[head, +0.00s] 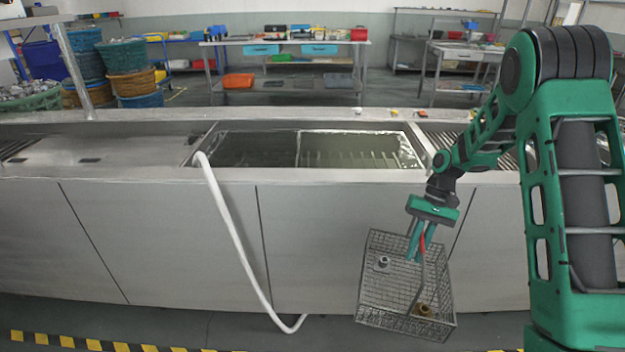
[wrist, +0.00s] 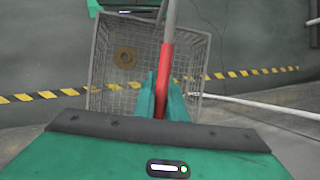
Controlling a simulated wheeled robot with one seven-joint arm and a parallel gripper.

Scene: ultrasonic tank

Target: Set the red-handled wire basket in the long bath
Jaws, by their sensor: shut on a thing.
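My gripper (head: 418,243) is shut on the red handle (head: 422,243) of the wire basket (head: 385,285). The basket hangs tilted in front of the steel cabinet, below the level of the tank top. A grey metal part (head: 383,263) and a brass-coloured part (head: 423,309) are in the basket. In the wrist view my gripper's teal fingers (wrist: 162,100) close around the red handle (wrist: 165,75), and the brass ring (wrist: 125,57) shows inside the basket (wrist: 188,42). The long bath (head: 412,152) is an open rectangular tank in the counter, up and left of the basket; it looks filled with liquid.
A white hose (head: 230,225) drapes from the bath's left edge to the floor, left of the basket. A steel cover (head: 110,155) lies left of the bath. The cabinet front (head: 310,230) stands behind the basket. Small coloured items (head: 394,112) sit on the back ledge.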

